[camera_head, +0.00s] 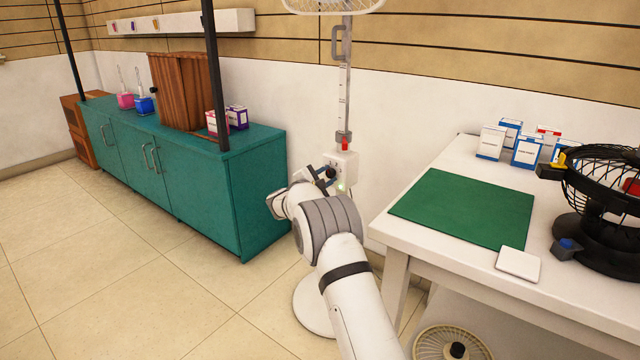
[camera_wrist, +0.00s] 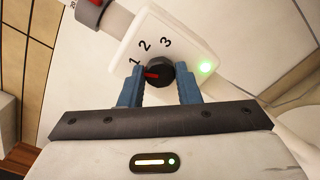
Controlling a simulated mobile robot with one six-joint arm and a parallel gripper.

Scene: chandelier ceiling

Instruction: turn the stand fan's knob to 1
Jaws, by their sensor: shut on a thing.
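The stand fan (camera_head: 344,95) stands against the wall, its grille cut off at the top edge. Its white control box (camera_head: 346,168) shows 1, 2 and 3 in the wrist view (camera_wrist: 180,50). The black knob (camera_wrist: 160,72) has a red pointer facing left, just below the 1. A green light (camera_wrist: 206,67) glows on the box. My gripper (camera_wrist: 162,84) is shut on the knob, one blue finger on each side; the fingertips partly hide it. In the head view my gripper (camera_head: 323,177) meets the front of the box.
A white table (camera_head: 455,158) at right carries a green mat (camera_head: 467,207), several small boxes and a black desk fan (camera_head: 600,190). A teal cabinet (camera_head: 185,180) stands at left. A small fan (camera_head: 450,345) is below the table. The tiled floor at left is clear.

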